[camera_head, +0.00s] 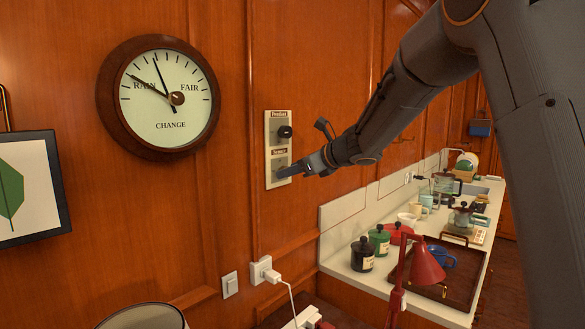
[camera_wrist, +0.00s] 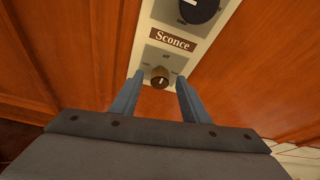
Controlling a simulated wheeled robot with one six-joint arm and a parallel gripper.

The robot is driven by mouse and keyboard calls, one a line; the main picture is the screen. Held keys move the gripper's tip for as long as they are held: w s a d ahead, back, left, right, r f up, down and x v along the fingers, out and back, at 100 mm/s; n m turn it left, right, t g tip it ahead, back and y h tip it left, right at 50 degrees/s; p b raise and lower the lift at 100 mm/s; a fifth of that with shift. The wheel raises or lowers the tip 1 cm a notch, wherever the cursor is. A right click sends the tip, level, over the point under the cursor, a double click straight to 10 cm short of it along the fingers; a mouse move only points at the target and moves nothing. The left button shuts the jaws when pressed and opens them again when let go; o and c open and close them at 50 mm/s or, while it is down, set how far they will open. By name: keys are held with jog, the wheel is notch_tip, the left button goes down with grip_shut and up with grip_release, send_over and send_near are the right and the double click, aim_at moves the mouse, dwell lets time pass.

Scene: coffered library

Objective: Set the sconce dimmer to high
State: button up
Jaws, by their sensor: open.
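The dimmer panel (camera_head: 268,151) is a pale plate on the wood wall with two knobs, one above the other. In the wrist view the lower section carries a brown label reading "Sconce" (camera_wrist: 173,39), with "off" printed below it. The sconce dimmer knob (camera_wrist: 160,77) is small and brass-brown with a light pointer mark. My gripper (camera_wrist: 157,84) is open, its fingers on either side of this knob; I cannot tell whether they touch it. In the head view my gripper (camera_head: 292,171) hides the lower knob. The upper knob (camera_head: 285,132) is black and apart from my gripper.
A round barometer (camera_head: 170,125) and a framed leaf picture (camera_head: 30,188) hang to the left. A wall switch (camera_head: 230,285) and a plugged socket (camera_head: 264,271) are below.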

jog(key=shift+w, duration=0.1)
jog(key=c, duration=1.1)
jog(key=shift+o, duration=0.2)
